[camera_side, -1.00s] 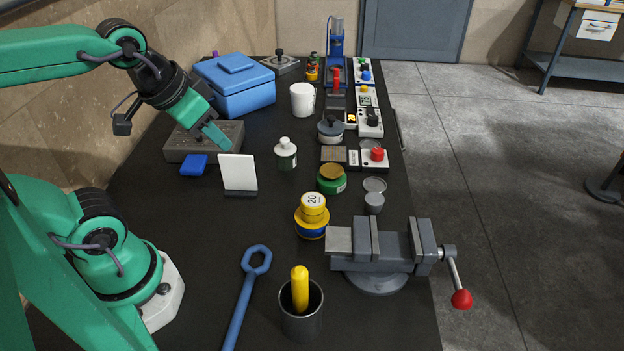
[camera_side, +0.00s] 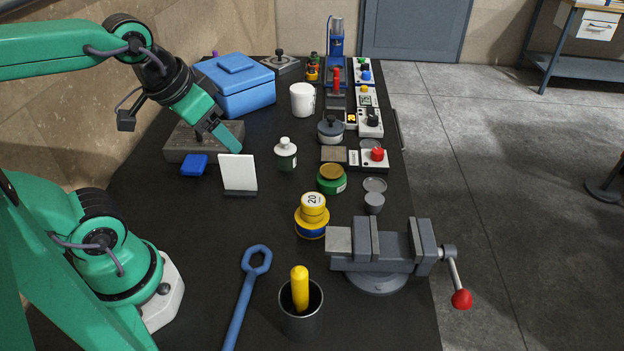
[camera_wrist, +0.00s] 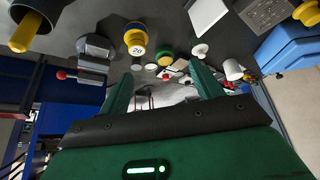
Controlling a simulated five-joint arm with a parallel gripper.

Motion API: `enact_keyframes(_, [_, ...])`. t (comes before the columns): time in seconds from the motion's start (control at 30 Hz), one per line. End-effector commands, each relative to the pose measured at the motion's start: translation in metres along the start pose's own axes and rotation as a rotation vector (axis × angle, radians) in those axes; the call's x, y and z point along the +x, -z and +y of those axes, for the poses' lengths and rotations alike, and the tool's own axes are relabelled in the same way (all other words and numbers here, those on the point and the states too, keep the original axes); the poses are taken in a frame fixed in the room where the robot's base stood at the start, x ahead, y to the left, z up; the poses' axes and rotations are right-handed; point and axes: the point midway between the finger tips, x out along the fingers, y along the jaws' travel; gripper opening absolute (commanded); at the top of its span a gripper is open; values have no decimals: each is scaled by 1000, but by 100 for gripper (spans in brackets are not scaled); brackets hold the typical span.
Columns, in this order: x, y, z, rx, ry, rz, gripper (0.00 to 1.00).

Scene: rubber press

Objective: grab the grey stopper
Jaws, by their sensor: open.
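In the wrist view the stopper (camera_wrist: 151,66) is small and far off, between my fingers. My gripper (camera_side: 231,142) is in the air at the left of the bench, above the grey block and well apart from the stopper. In the wrist view my gripper (camera_wrist: 163,84) has its two green fingers spread with nothing held between them.
A green jar (camera_side: 331,184) and a yellow weight (camera_side: 312,222) stand left of the stopper. The grey vise (camera_side: 385,250) is close in front. A white upright card (camera_side: 238,173) and a white-capped bottle (camera_side: 286,160) stand between my gripper and the stopper. Bare bench lies left of the weight.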

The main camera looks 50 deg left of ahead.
Motion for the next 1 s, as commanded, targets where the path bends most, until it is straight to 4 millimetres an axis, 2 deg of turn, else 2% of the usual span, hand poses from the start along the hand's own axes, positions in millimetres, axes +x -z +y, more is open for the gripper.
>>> enact_keyframes(0.27, [8, 33, 8, 19, -13, -57, 65])
enact_keyframes(0.47, [23, 64, 18, 38, -23, -110, 65])
enact_keyframes(0.77, [56, 108, 36, 68, -36, -188, 65])
enact_keyframes(1.0, [92, 137, 54, 92, -42, -252, 65])
